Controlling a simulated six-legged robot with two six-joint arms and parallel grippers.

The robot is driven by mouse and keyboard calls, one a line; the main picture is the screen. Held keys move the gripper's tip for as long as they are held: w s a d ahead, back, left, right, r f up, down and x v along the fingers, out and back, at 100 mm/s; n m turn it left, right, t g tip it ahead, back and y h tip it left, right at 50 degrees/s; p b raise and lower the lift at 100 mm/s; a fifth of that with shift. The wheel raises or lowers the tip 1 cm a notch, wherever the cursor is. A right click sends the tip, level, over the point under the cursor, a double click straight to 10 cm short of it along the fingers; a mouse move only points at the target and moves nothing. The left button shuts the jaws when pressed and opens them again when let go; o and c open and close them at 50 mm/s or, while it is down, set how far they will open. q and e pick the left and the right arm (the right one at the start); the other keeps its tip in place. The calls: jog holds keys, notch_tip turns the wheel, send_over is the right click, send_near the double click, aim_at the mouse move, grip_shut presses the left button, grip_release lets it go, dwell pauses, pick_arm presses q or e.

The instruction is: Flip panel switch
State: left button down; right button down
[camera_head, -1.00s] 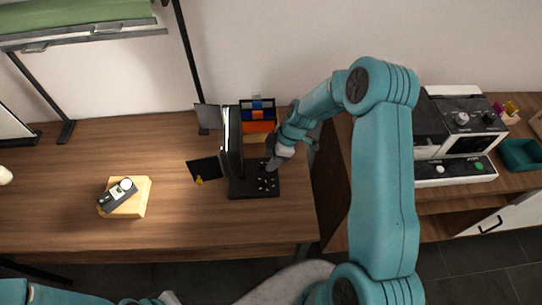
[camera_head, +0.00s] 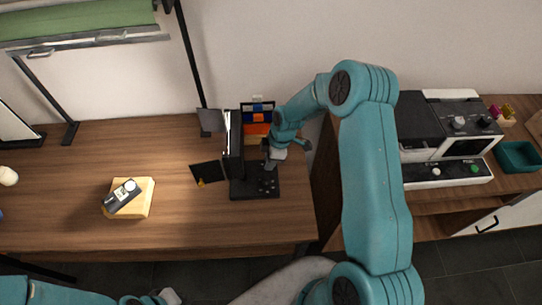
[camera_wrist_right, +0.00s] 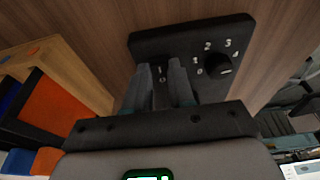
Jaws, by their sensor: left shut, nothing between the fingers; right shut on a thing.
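The black control panel (camera_head: 244,189) lies on the wooden table in the head view, with small knobs on its top. In the right wrist view the panel (camera_wrist_right: 188,42) shows a round knob (camera_wrist_right: 218,66) ringed by numbers and a 1 and 0 marking between my fingers. My right gripper (camera_head: 271,162) is over the panel's back part. In the wrist view its fingers (camera_wrist_right: 162,68) are shut on the panel switch, which they mostly hide. My left gripper (camera_head: 158,299) is shut and empty at the bottom edge of the head view, away from the panel.
A dark upright screen (camera_head: 233,150) stands beside the panel. An organizer with orange and blue parts (camera_head: 257,128) is behind. A machine (camera_head: 447,170) stands at right.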

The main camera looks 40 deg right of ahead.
jog(key=shift+w+a+f+g+h+b, duration=0.1)
jog(key=shift+w+a+g+h+b, duration=0.15)
jog(key=shift+g+h+b, duration=0.3)
jog(key=shift+a+h+b, duration=0.15)
jog(key=shift+h+b, duration=0.1)
jog(key=shift+b, duration=0.2)
jog(key=shift+r+h+b, duration=0.2)
jog(key=shift+h+b, duration=0.1)
jog(key=shift+h, duration=0.1)
jog(key=shift+r, duration=0.1)
jog(key=c, duration=1)
grip_release()
jog(key=shift+o, duration=0.2)
notch_tip(320, 180, up, 16)
jog(key=b, duration=0.1)
jog(key=shift+r, duration=0.15)
